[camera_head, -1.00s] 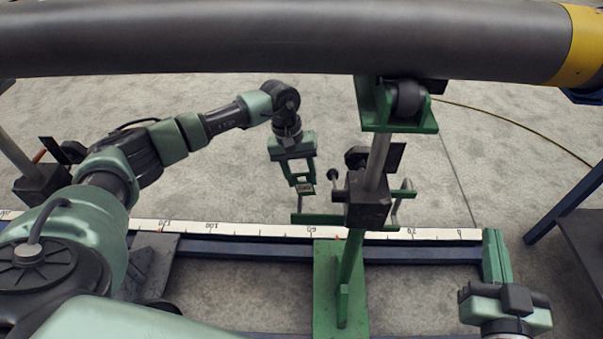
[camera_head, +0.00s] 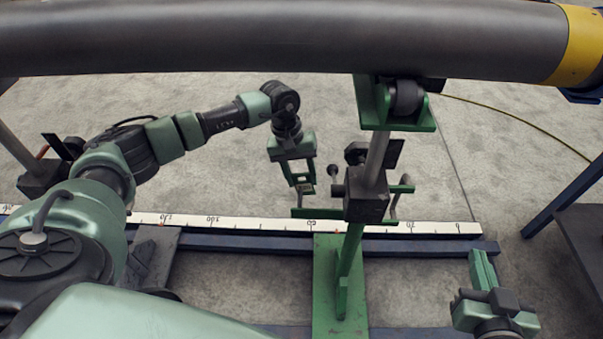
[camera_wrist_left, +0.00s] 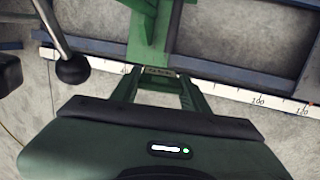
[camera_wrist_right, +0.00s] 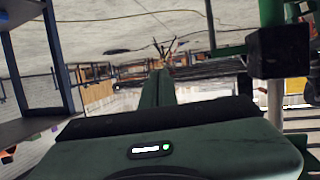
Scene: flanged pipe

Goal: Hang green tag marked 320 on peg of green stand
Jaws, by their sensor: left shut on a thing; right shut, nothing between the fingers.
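My left gripper (camera_head: 304,189) is just left of the green stand (camera_head: 326,285), above the floor behind the ruler. In the left wrist view its fingertips (camera_wrist_left: 158,73) are shut on a small tag (camera_wrist_left: 159,71), seen nearly edge-on; its marking is not readable. The stand carries a grey post, a dark clamp block and a roller under the pipe. A green crossbar (camera_head: 310,214) with upright pieces is behind the post. A black ball-ended rod (camera_wrist_left: 73,69) shows in the left wrist view; I cannot tell which part is the peg. My right gripper (camera_head: 481,268) is shut and empty at lower right.
The large grey pipe (camera_head: 250,38) spans the top. A white ruler strip (camera_head: 260,225) lies along a blue rail below the left gripper. A dark table (camera_head: 585,235) with blue legs stands at the right. Grey floor is open behind the left gripper.

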